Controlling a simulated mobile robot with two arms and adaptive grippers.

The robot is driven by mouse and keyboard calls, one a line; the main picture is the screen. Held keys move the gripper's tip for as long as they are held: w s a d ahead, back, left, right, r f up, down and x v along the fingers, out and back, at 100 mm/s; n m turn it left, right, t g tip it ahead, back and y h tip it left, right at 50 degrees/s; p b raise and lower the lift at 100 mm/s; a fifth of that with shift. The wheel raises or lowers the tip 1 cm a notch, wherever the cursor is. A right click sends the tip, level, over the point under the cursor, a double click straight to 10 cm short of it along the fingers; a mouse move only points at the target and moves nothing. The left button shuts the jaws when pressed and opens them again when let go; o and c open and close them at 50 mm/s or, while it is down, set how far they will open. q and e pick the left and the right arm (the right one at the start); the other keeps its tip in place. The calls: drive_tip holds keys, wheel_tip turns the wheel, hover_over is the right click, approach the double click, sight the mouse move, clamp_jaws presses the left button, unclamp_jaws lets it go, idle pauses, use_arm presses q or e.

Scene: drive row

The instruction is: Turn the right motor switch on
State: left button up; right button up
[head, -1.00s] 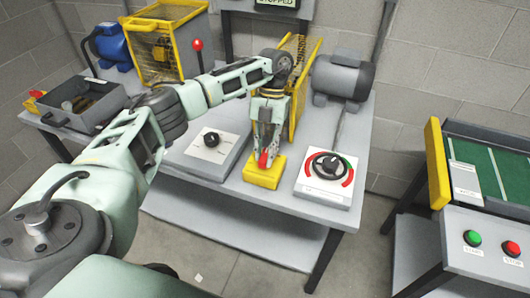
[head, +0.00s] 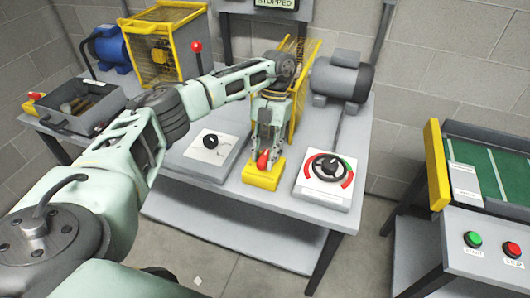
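A small yellow switch box (head: 262,180) with a red lever (head: 263,160) on top stands at the front of the grey table. A grey motor (head: 342,78) stands behind it to the right. My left gripper (head: 267,148) points down right over the box, its fingers at the red lever and hiding part of it. The fingers are close together, but I cannot tell whether they are closed on the lever. To the right, a white panel bears a black rotary dial (head: 326,167) with a red and green arc. My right gripper is out of view.
A grey box with a black knob (head: 211,141) is left of the gripper. A yellow mesh guard (head: 298,75) stands close behind it. A sign (head: 275,4) reads "STOPPED". A separate console with green (head: 473,239) and red buttons stands at the right.

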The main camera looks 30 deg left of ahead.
sight(265, 155)
use_arm(q)
drive_tip(key=shift+o, duration=0.3)
wheel_tip(265, 155, up, 10)
idle(0.4)
idle(0.6)
